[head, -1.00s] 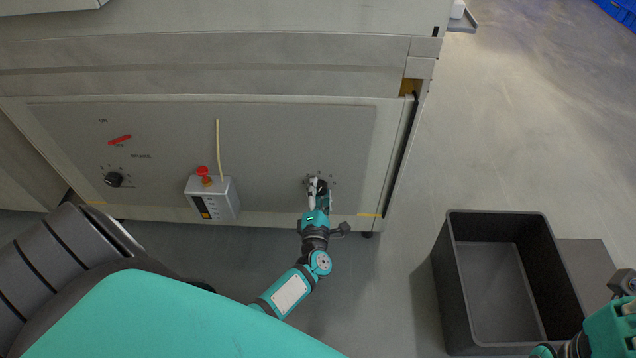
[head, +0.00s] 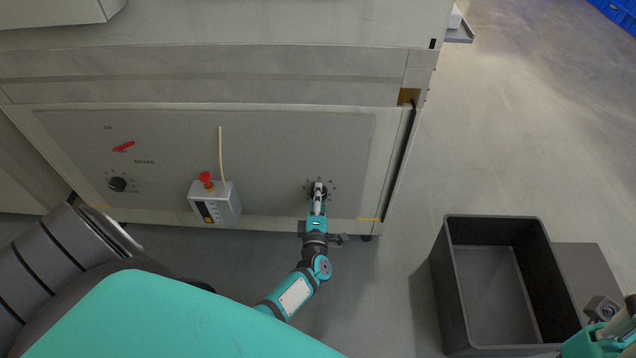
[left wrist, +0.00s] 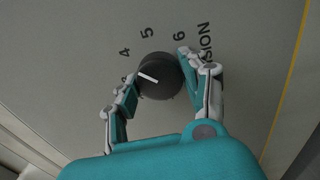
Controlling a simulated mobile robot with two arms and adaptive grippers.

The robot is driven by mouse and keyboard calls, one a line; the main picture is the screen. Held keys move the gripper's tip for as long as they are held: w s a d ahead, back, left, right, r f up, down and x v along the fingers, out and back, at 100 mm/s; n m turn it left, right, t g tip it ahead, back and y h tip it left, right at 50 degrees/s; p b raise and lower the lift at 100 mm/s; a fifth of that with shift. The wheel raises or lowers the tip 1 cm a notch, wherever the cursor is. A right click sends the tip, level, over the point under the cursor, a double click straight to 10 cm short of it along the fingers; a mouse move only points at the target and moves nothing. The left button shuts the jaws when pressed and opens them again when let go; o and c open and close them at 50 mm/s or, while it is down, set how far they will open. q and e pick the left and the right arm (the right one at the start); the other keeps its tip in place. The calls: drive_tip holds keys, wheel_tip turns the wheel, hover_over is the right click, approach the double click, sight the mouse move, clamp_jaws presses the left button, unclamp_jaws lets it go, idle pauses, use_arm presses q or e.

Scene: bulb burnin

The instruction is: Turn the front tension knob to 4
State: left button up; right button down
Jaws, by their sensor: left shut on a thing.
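The front tension knob is black with a white pointer line and shows between my fingers in the left wrist view (left wrist: 160,75). Its line points up-left, between the 4 and a digit below it that a finger partly hides. The digits 5 and 6 and the letters "SION" are also readable. My left gripper (left wrist: 158,82) has a finger on each side of the knob and is shut on it. In the head view, my left gripper (head: 318,192) covers most of the knob at the panel's right part. My right gripper is only partly in view at the lower right (head: 602,325).
The grey panel (head: 270,150) also carries a red switch (head: 124,147), another black knob (head: 117,184) and a grey box (head: 214,204) with a red button. A dark open bin (head: 452,290) stands on the floor at right. Floor between panel and bin is clear.

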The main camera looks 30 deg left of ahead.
use_arm(q)
drive_tip(key=shift+w+d, duration=0.1)
drive_tip(key=o, duration=1.2)
drive_tip(key=v, duration=1.2)
